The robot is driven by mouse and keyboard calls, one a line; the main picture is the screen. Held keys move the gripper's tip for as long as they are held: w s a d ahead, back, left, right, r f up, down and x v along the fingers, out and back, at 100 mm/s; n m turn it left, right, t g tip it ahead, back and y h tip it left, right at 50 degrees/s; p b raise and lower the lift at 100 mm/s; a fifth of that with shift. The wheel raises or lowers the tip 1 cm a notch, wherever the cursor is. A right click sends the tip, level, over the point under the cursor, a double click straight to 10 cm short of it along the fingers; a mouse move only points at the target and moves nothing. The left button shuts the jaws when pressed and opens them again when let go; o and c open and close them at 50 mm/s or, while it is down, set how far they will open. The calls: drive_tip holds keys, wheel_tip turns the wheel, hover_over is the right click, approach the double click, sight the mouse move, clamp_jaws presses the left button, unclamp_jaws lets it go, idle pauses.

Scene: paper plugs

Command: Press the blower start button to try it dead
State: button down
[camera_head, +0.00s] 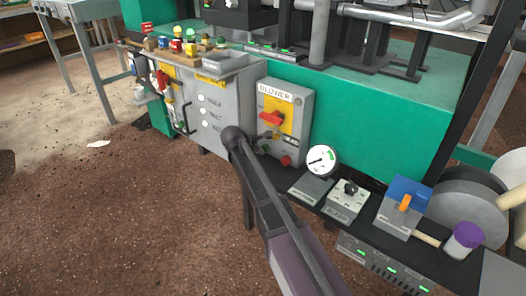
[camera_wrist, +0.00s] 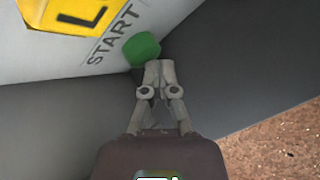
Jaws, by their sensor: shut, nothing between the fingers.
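The grey blower box (camera_head: 299,105), labelled BLOWER, is at the middle of the head view. It has a red rotary handle (camera_head: 271,119) on a yellow plate (camera_head: 287,123) and a red button (camera_head: 286,160) low down. In the wrist view the green start button (camera_wrist: 142,50) sits beside the word START. My gripper (camera_wrist: 160,64) is shut and empty. Its fingertips are at the button's lower right edge and overlap it in the picture; I cannot tell whether they touch. In the head view the fingertips are hard to make out against the box.
A yellow plate with a letter L (camera_wrist: 68,14) is beside START. In the head view, a grey cabinet (camera_head: 207,122) stands left of the box. A round gauge (camera_head: 321,160), a small grey switch box (camera_head: 349,198) and a purple-capped jar (camera_head: 464,240) are on the dark shelf to the right.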

drive_tip(key=shift+s+a, duration=0.6)
drive_tip(key=shift+s, duration=0.15)
drive_tip(key=shift+s, duration=0.1)
drive_tip(key=shift+s+a, duration=0.75)
drive_tip(key=shift+s, duration=0.2)
drive_tip(key=shift+s+a, duration=0.75)
drive_tip(key=shift+s, duration=0.15)
